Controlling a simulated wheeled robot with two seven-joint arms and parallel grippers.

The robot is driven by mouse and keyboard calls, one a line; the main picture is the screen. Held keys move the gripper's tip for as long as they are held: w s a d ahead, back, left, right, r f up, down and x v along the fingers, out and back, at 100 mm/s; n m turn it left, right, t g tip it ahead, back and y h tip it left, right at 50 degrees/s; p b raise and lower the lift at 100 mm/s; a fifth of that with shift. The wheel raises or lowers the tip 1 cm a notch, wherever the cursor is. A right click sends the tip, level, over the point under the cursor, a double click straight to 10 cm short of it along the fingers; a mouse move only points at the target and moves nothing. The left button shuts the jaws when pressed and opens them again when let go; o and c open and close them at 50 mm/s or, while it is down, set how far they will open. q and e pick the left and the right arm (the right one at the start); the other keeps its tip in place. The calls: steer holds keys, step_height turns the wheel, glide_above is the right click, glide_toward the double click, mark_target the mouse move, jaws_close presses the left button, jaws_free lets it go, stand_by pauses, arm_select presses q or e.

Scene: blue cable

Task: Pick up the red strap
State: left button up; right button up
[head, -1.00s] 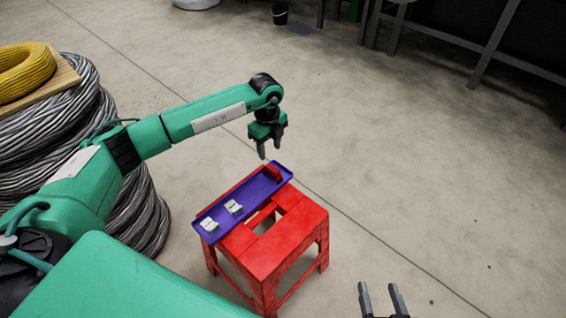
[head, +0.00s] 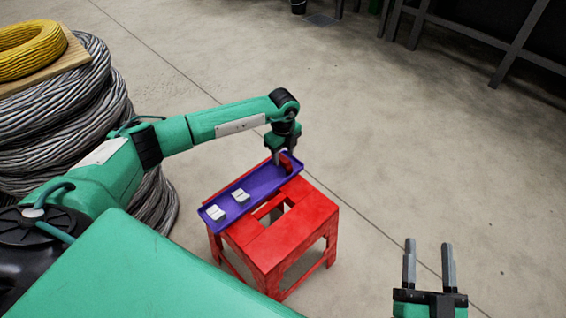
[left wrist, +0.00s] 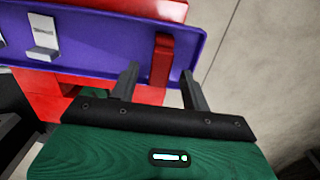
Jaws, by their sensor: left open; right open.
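The red strap (left wrist: 162,58) lies at the right end of the purple tray (left wrist: 100,48) in the left wrist view. In the head view the strap (head: 287,158) is partly hidden by my left gripper (head: 284,160). My left gripper (left wrist: 160,82) is open, with its fingertips on either side of the strap. I cannot tell whether they touch it. My right gripper (head: 429,254) is open and empty at the lower right, over the floor.
The tray lies along the far edge of a red stool (head: 296,228). Two pale grey pieces (head: 217,213) (head: 241,195) stand on the tray. Cable coils (head: 60,110) with a yellow coil (head: 28,50) on top stand at the left. The floor at right is clear.

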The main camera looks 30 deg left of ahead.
mark_target(283, 158)
arm_select(q)
step_height(283, 158, down, 4)
steer(key=shift+r+b, duration=0.1)
steer(key=shift+b, duration=0.35)
steer(key=c, duration=1)
arm_select(e)
steer(key=r+t, duration=0.1)
steer(key=d+r+t, duration=0.1)
steer(key=r, duration=0.1)
steer(key=r+t, duration=0.1)
steer(key=r, duration=0.1)
steer(key=shift+s+d, duration=0.2)
steer(key=shift+d, duration=0.1)
